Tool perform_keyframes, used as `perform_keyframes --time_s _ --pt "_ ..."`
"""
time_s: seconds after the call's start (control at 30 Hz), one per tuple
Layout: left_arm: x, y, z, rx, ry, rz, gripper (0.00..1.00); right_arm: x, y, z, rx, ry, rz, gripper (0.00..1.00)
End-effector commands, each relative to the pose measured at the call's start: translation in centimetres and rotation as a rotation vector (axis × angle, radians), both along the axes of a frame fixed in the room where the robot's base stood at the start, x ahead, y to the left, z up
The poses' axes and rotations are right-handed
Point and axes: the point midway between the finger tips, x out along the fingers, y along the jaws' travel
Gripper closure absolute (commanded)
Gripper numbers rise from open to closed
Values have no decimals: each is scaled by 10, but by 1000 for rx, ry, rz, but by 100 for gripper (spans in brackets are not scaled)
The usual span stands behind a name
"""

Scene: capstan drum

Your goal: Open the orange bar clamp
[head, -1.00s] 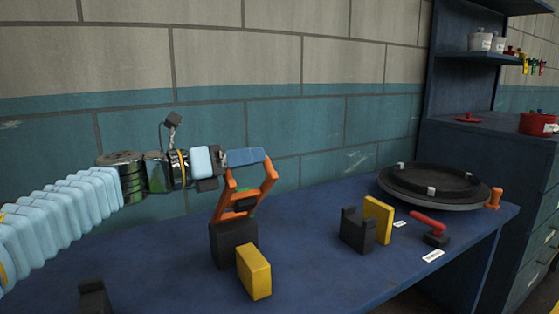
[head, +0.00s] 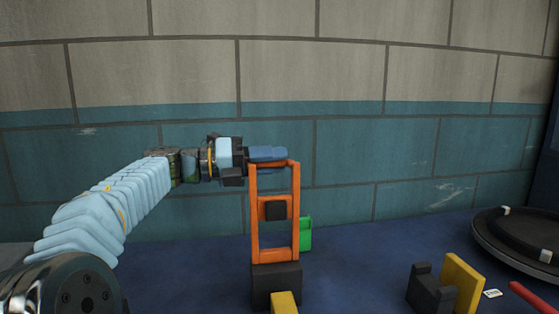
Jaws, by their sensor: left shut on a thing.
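The orange bar clamp (head: 293,212) shows as an upright rectangular frame with a crossbar and a small black block at its middle. Its foot is at a black block (head: 276,284) on the blue table. A green part (head: 305,234) shows behind its right side. My left gripper (head: 267,154) comes in level from the left and is shut on the top of the orange frame. Its fingers cover part of the top bar. My right gripper is not in view.
A yellow block (head: 284,303) is cut off at the bottom edge, in front of the black block. A black bracket (head: 430,290) and a yellow plate (head: 463,281) stand to the right. A round black drum (head: 520,238) and a red handle (head: 533,297) are at far right. The wall is behind.

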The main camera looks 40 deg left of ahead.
Motion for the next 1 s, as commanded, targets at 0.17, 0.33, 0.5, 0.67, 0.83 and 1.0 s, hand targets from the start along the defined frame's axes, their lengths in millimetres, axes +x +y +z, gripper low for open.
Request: perform_keyframes --time_s 0.17,0.33,0.5,0.67,0.83,1.0 --pt "8 7 -18 -34 57 -6 100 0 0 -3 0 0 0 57" --pt "9 10 -19 -48 67 -6 100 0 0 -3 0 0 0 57" --pt "9 10 -19 -50 69 -6 100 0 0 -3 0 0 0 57" --pt "9 10 -19 -49 68 -6 100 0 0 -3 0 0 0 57" --pt "9 10 -18 -50 67 -6 58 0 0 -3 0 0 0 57" --pt "9 9 -16 -49 64 -6 58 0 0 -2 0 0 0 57"
